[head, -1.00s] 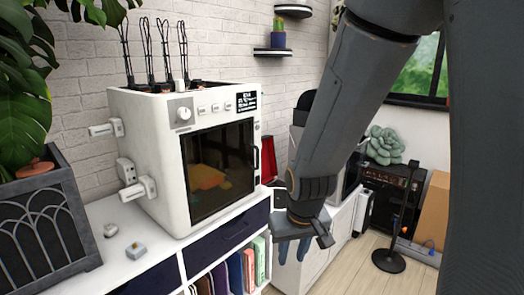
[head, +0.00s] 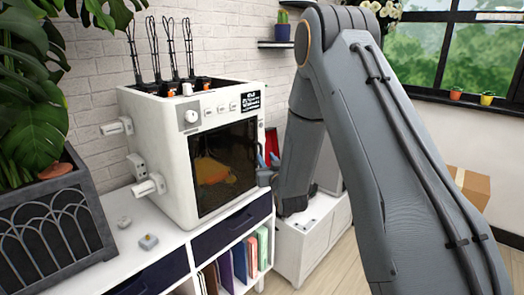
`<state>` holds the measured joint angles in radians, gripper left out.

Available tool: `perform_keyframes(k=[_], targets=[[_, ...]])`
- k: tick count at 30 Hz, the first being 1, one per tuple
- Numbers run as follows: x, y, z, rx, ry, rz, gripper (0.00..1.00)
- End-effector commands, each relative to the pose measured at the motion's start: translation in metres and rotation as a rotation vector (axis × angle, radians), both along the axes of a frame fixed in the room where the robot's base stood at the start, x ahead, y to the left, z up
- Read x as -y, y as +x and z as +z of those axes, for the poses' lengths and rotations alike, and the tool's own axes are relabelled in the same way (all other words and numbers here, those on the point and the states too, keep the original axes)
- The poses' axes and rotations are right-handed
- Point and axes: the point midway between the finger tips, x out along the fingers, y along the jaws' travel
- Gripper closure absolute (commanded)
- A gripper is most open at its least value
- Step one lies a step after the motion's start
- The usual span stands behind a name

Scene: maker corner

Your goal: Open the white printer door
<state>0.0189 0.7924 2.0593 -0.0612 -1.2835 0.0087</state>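The white printer (head: 158,150) stands on the white shelf unit. Its front door (head: 225,165) has a dark window in a white frame and looks closed. An orange object (head: 212,171) shows dimly behind the window. My gripper (head: 268,160) is at the right edge of the door, where the handle is.
The shelf unit (head: 165,244) has dark drawers and books below. Two small grey-white items (head: 148,241) lie on its top. A plant in a dark pot (head: 52,228) stands at left. A white cabinet (head: 312,238) is right of the shelf. Floor shows at lower right.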

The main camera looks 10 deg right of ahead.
Motion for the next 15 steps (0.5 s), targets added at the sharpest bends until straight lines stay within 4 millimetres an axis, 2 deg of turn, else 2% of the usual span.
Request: perform_keyframes(k=[9,15], targets=[[-0.002,0.047,0.002,0.0,0.0,0.0,0.71],[-0.003,0.066,0.001,-0.001,0.0,0.0,0.71]])
